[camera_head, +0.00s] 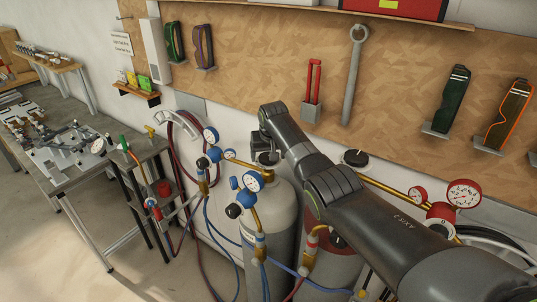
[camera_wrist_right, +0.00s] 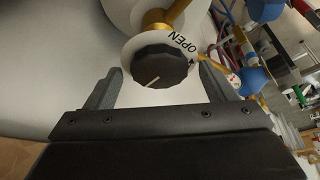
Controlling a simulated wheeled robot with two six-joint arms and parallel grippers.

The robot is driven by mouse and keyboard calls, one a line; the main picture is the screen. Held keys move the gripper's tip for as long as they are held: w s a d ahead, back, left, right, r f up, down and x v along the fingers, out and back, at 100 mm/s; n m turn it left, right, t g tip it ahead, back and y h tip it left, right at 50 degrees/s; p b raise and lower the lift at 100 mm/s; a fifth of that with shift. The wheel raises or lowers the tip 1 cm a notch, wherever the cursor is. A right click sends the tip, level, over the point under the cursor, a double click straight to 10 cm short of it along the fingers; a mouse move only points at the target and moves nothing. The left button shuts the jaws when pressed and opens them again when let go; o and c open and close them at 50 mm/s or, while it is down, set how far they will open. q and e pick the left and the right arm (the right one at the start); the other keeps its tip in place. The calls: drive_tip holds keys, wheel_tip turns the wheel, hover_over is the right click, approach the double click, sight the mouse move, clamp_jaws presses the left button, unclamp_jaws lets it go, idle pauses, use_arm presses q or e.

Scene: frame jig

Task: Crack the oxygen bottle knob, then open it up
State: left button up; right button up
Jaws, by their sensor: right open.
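The oxygen bottle (camera_head: 284,205) is a grey cylinder in the middle of the head view, with a brass valve and blue regulator gauges (camera_head: 253,182). Its dark faceted knob (camera_head: 267,158) sits on top, mostly below my right gripper (camera_head: 262,147). In the right wrist view the knob (camera_wrist_right: 160,66) has a pale pointer line and a white ring marked OPEN (camera_wrist_right: 181,42) with an arrow. My right gripper (camera_wrist_right: 160,72) is open, its two fingers on either side of the knob, with a visible gap on each side. My left gripper is not in view.
A dark red bottle (camera_head: 335,265) stands right of the oxygen bottle, partly behind my right arm, with its own black knob (camera_head: 355,158) and red gauges (camera_head: 464,193). Hoses run below.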

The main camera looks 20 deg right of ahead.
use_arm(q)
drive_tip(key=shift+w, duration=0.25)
use_arm(e)
drive_tip(key=shift+c, duration=0.7)
drive_tip(key=c, duration=0.8)
drive_tip(key=shift+c, duration=0.2)
drive_tip(key=shift+d, duration=0.1)
drive_tip(key=shift+d+n+y, duration=0.1)
drive_tip(key=shift+n+y, duration=0.5)
drive_tip(key=shift+n, duration=0.8)
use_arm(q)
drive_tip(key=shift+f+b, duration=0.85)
use_arm(e)
drive_tip(key=shift+n+g+y, duration=0.3)
drive_tip(key=shift+n+y, duration=0.2)
drive_tip(key=shift+n, duration=0.9)
drive_tip(key=shift+d, duration=0.1)
